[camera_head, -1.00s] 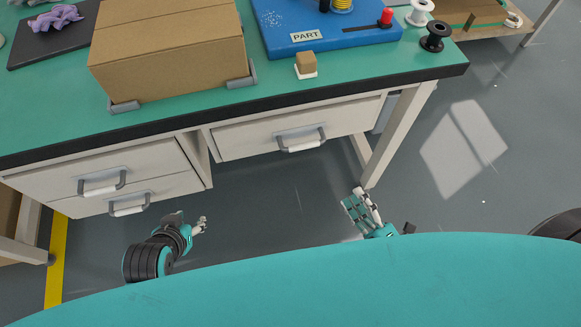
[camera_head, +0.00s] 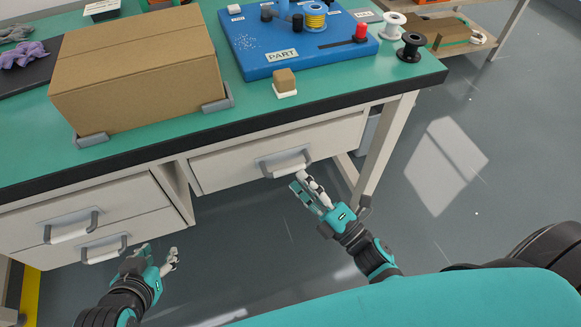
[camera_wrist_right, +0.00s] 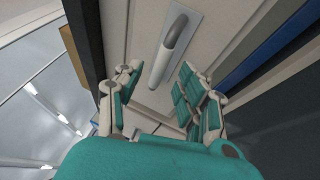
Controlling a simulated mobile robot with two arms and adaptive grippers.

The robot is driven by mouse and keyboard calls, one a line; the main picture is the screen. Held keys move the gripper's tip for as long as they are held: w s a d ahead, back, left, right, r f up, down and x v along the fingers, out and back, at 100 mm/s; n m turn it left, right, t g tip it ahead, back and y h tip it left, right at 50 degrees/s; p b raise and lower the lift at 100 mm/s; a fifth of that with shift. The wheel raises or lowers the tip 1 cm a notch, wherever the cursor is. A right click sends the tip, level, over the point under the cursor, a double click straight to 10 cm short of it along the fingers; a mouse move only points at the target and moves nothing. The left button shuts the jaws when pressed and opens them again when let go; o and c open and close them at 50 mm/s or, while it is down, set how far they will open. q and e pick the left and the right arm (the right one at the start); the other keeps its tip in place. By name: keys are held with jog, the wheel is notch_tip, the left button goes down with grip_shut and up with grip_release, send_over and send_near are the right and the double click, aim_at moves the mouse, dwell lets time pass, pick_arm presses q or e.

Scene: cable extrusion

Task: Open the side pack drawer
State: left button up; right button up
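My left gripper (camera_head: 160,257) is empty and open beside the lower left drawer (camera_head: 140,233). The upper left drawer (camera_head: 110,195) is also shut.
The green workbench top (camera_head: 330,93) carries a cardboard box (camera_head: 135,70), a blue part board (camera_head: 300,40), a small brown block (camera_head: 285,80) and spools (camera_head: 410,47). A bench leg (camera_head: 385,150) stands right of my right gripper. Floor in front is clear.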

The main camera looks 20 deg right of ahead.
aim_at(290, 167)
jog(key=shift+x, duration=2.4)
grip_shut()
